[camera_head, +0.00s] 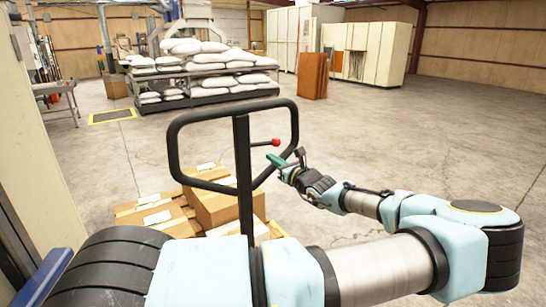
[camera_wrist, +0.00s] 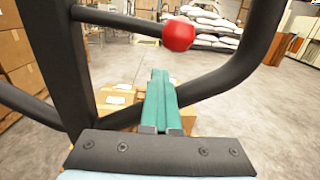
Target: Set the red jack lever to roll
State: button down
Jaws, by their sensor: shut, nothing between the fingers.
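The red jack lever shows as a red ball knob (camera_head: 275,142) on a thin black rod, inside the black loop handle (camera_head: 175,130) of the jack. In the wrist view the red knob (camera_wrist: 178,34) is at the top, on a rod running left to the handle's post (camera_wrist: 62,60). My gripper (camera_head: 270,158) has green fingers and is just below and beside the knob in the head view. In the wrist view its fingers (camera_wrist: 160,75) are shut and empty, pointing up below the knob, with a visible gap between them and the knob.
Cardboard boxes (camera_head: 222,207) lie low behind the handle. The handle's lower bar (camera_wrist: 215,85) runs close by my fingers. White sacks (camera_head: 205,68) are stacked on a rack at the back. The concrete floor to the right is clear.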

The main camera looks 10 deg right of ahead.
jog(key=f+p+v, duration=0.1)
jog(key=p+v, duration=0.1)
jog(key=v, duration=1)
jog(key=shift+s+d, duration=0.15)
jog(key=shift+d, duration=0.25)
jog(key=shift+r+p, duration=0.35)
jog(key=shift+p, duration=0.15)
